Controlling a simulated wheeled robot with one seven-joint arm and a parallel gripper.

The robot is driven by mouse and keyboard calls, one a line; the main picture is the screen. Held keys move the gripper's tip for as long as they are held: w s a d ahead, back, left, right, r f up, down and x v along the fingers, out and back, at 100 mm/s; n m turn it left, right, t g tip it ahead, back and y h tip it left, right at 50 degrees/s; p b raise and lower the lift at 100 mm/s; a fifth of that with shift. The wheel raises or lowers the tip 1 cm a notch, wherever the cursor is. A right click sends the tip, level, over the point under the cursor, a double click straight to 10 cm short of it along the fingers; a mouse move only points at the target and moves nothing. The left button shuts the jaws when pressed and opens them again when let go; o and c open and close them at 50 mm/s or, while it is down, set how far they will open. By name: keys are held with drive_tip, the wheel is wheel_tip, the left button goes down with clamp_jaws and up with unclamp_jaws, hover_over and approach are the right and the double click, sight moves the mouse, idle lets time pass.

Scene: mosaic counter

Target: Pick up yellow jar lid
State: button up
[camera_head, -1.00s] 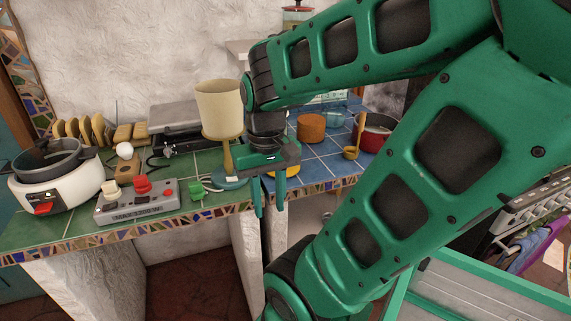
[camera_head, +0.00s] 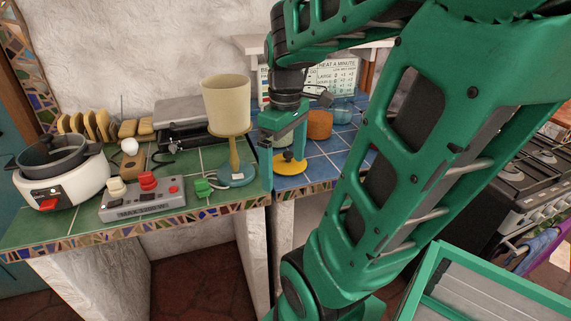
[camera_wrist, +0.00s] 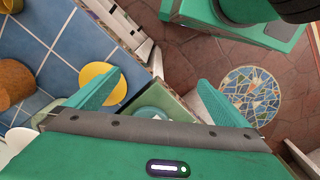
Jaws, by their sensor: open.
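The yellow jar lid (camera_head: 289,166) is a flat round disc on the blue-tiled counter, near its mosaic front edge. A small dark shape shows at its top in the head view. In the wrist view the lid (camera_wrist: 93,72) lies at the left, partly covered by the left finger. My gripper (camera_head: 283,173) is open and empty, pointing down by the counter's front edge beside the lid. In the wrist view my gripper (camera_wrist: 160,80) has its fingers wide apart, with the lid off to the left of the gap and floor beyond it.
A cream lamp (camera_head: 227,105) on a blue base stands just left of my gripper. An orange-brown pot (camera_head: 319,124) is behind the lid. A grey control box (camera_head: 143,200) and white cooker (camera_head: 62,180) sit on the green tiles at the left.

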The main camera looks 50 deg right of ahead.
sight(287, 153)
drive_tip(key=w+d+r+n, duration=0.1)
drive_tip(key=w+d+n, duration=0.1)
drive_tip(key=d+n, duration=0.1)
drive_tip(key=w+d+r+n, duration=0.1)
drive_tip(key=w+d+n, duration=0.2)
drive_tip(key=d+n, duration=0.1)
drive_tip(key=w+d+r+n, duration=0.1)
drive_tip(key=w+d+n, duration=0.1)
drive_tip(key=d+n, duration=0.2)
drive_tip(key=shift+w+r+n, duration=0.15)
drive_tip(key=shift+r+n, duration=0.1)
drive_tip(key=shift+n, duration=0.55)
drive_tip(key=shift+w+d+n, duration=0.25)
drive_tip(key=shift+d+n, duration=0.3)
drive_tip(key=shift+n, duration=0.05)
wheel_tip(287, 153, down, 5)
drive_tip(key=shift+f, duration=0.1)
drive_tip(key=f, duration=0.4)
drive_tip(key=shift+w+a+f, duration=0.1)
drive_tip(key=shift+a, duration=0.25)
drive_tip(key=shift+f, duration=0.65)
drive_tip(key=shift+c, duration=0.6)
drive_tip(key=c, duration=0.8)
